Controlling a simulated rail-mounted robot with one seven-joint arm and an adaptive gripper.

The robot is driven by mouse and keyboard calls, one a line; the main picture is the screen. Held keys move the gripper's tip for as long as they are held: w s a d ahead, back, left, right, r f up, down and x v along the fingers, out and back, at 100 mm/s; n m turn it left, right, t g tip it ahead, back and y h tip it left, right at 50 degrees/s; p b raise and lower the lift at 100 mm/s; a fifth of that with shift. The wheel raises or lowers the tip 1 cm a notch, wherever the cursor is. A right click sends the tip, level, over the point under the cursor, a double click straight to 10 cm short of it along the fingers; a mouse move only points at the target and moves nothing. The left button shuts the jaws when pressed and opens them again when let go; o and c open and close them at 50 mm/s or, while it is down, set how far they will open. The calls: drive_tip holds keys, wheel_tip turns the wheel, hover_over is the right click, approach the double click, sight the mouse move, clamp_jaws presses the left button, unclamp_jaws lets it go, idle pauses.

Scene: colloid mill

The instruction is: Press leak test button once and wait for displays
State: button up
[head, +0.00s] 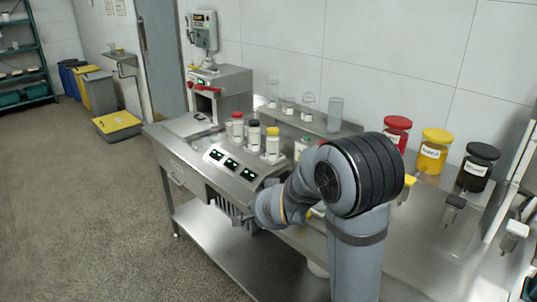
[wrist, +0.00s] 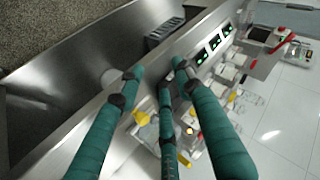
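A sloped metal console on the steel bench carries three small black displays with green lit marks (head: 231,163). They also show in the wrist view (wrist: 215,43), at the upper right. Small controls sit beside the displays, but I cannot tell which one is the leak test button. My gripper (wrist: 155,75) has three teal fingers with dark tips. The fingers are apart with nothing between them, short of the console and pointing along the bench front. In the head view my arm hides most of the gripper and the console's near end.
Several capped bottles (head: 253,134) stand behind the console. Red, yellow (head: 433,152) and black-lided dispensers stand at the bench's right. A metal machine with a red handle (head: 220,88) is at the far end. A dark ribbed grille (head: 225,207) lies below the console.

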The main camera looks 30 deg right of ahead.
drive_tip(key=shift+c, duration=1.2)
clamp_jaws()
idle(0.6)
drive_tip(key=w+d+r+m+y+p, duration=0.2)
drive_tip(key=w+r+m+p, duration=0.4)
drive_tip(key=p, duration=0.5)
drive_tip(key=w+d+r+m+g+y+p, duration=0.1)
drive_tip(key=w+r+m+y+p, duration=0.4)
drive_tip(key=r+m+p, duration=0.5)
drive_tip(key=w+d+m+p, duration=0.1)
drive_tip(key=m, duration=0.2)
drive_tip(key=shift+w+d, duration=0.2)
drive_tip(key=shift+w, duration=0.1)
